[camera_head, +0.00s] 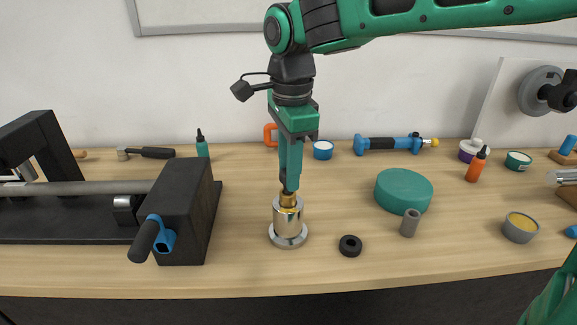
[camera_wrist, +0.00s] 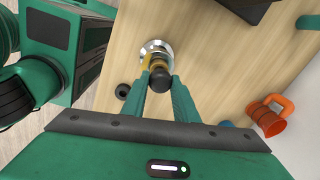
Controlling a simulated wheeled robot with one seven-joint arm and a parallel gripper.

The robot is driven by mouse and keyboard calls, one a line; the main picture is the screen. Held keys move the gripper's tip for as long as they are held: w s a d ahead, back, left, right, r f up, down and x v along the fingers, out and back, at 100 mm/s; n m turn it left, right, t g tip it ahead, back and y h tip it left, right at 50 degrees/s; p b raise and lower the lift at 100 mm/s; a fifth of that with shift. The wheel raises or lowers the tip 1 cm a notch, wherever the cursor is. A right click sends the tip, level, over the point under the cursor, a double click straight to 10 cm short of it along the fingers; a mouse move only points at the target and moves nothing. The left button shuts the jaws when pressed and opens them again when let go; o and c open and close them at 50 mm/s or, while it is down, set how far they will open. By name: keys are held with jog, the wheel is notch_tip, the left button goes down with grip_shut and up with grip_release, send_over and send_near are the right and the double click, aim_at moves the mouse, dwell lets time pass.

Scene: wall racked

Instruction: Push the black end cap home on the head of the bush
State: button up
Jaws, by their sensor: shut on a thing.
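The brass bush (camera_head: 288,200) stands upright at the top of a shiny steel cylinder (camera_head: 287,217) with a wide round foot. In the wrist view my gripper (camera_wrist: 160,74) has a finger on each side of the brass (camera_wrist: 157,64). A black rounded piece (camera_wrist: 161,80), which looks like the end cap, sits over the brass between the fingers. The fingers hide it in the head view, and I cannot tell how far it is seated.
A black ring (camera_head: 350,246) lies right of the steel foot. A grey tube (camera_head: 410,222) and a green round block (camera_head: 404,188) stand farther right. A black press-like fixture (camera_head: 185,205) with a blue-collared handle is at left. Bottles and tools line the wall.

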jog(key=shift+f, duration=0.75)
jog(key=o, duration=1.2)
jog(key=shift+c, duration=0.2)
jog(key=shift+r, duration=0.15)
jog(key=r, duration=1)
jog(key=shift+s+d+r, duration=0.1)
jog(key=shift+s+r, duration=0.15)
jog(key=shift+d, duration=0.1)
